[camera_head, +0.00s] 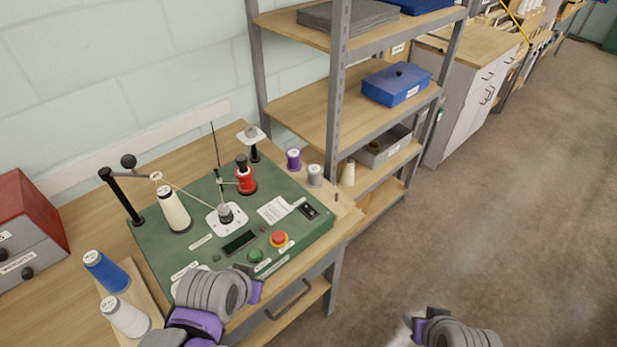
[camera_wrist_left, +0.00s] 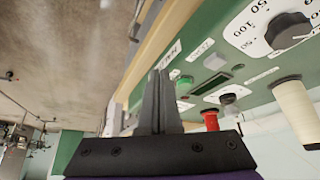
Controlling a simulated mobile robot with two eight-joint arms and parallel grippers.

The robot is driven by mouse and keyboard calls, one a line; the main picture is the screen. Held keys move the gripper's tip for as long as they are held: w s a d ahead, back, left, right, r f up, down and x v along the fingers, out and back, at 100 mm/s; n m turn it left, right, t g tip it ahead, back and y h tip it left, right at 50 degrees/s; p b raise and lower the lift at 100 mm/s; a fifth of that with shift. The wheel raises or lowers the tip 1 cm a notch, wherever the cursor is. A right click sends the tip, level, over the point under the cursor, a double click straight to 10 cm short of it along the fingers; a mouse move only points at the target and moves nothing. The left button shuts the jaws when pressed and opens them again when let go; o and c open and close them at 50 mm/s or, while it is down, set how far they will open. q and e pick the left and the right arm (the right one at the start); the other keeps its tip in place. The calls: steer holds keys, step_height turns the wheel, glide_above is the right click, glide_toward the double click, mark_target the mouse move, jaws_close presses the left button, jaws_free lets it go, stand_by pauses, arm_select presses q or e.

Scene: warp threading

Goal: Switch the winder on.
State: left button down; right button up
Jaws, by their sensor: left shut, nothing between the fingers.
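My left gripper (camera_head: 257,288) is over the panel's front edge, close to the green button; my arm partly covers the dial there. In the left wrist view its fingers (camera_wrist_left: 159,98) are together and empty, with the dial (camera_wrist_left: 288,30) to the right. My right gripper (camera_head: 413,325) is over the floor; its jaws are unclear.
A cream cone (camera_head: 175,210) and a red spool (camera_head: 246,180) stand on the winder beside upright posts. Blue (camera_head: 106,271) and white (camera_head: 126,317) cones stand at left. A red-and-grey box (camera_head: 25,235) is at the far left. A shelf rack (camera_head: 338,100) rises behind at right; open floor lies right.

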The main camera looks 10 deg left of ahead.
arm_select(q)
steer(key=w+d+r+m+t+h+b, duration=0.1)
steer(key=w+r+m+h+b, duration=0.1)
steer(key=w+r, duration=0.3)
steer(key=w+d+r+m+t+h+b, duration=0.1)
steer(key=w+r+m+b, duration=0.3)
steer(key=w, duration=0.8)
steer(key=shift+w+r+m+h, duration=0.15)
steer(key=shift+r+m+h, duration=0.3)
steer(key=shift+m, duration=0.25)
arm_select(e)
steer(key=s+f, duration=0.3)
steer(key=f, duration=0.6)
steer(key=shift+g, duration=0.3)
arm_select(q)
steer(key=shift+d+f, duration=0.1)
steer(key=b, duration=0.1)
glide_above(308, 204)
steer(key=s, duration=0.3)
steer(key=f, duration=0.4)
steer(key=a+f, duration=0.1)
steer(key=f, duration=0.2)
steer(key=shift+w+f, duration=0.2)
steer(key=shift+f, duration=1.05)
steer(key=shift+a+f+b, duration=0.15)
steer(key=shift+f+b, duration=0.15)
steer(key=shift+f, duration=0.45)
arm_select(e)
steer(key=shift+s+f, duration=0.1)
steer(key=shift+f, duration=0.55)
